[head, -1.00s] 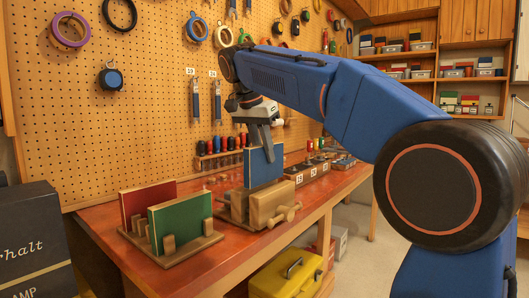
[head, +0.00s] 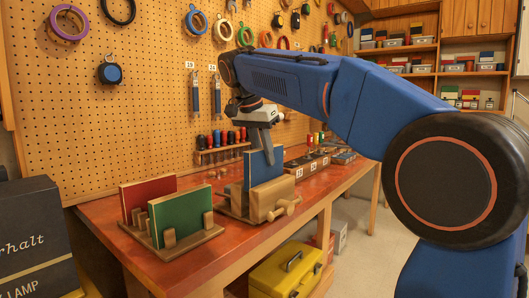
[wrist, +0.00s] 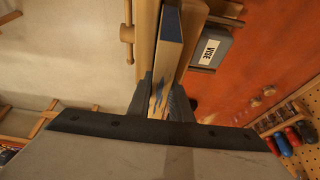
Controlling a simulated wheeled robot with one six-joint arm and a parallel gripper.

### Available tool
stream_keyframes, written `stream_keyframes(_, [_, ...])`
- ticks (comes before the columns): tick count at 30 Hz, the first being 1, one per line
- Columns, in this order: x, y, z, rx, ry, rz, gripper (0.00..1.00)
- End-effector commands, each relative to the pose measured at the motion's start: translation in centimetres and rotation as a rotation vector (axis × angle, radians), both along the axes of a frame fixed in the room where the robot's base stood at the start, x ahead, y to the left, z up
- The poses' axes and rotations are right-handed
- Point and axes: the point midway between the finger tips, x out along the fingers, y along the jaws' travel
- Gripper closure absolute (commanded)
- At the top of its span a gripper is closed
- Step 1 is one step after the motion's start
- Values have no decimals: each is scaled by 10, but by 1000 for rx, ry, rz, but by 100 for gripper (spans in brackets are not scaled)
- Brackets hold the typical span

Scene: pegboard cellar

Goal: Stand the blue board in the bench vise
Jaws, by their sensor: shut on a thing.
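The blue board (head: 266,169) stands upright in the wooden bench vise (head: 272,199), its lower part hidden behind the front jaw. In the wrist view the board's edge (wrist: 169,42) runs between the two wooden jaws of the vise (wrist: 146,35), and a grey plate there reads VISE. I cannot tell whether the jaws press on it or how deep it sits. My gripper (head: 264,154) reaches down from above and is shut on the board's upper part. In the wrist view my gripper's dark fingers (wrist: 166,103) lie on both sides of the board.
A wooden rack with a red board (head: 146,194) and a green board (head: 181,216) stands left of the vise on the bench (head: 110,228). Screwdrivers (head: 220,141) stand behind, and labelled boxes (head: 300,169) sit to the right. A yellow toolbox (head: 287,272) is below.

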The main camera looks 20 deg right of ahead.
Motion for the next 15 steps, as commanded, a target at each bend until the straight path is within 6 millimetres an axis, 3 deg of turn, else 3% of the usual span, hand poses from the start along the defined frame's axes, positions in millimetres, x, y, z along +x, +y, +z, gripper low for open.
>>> stream_keyframes(15, [0, 0, -5, 0, 0, 0, 100])
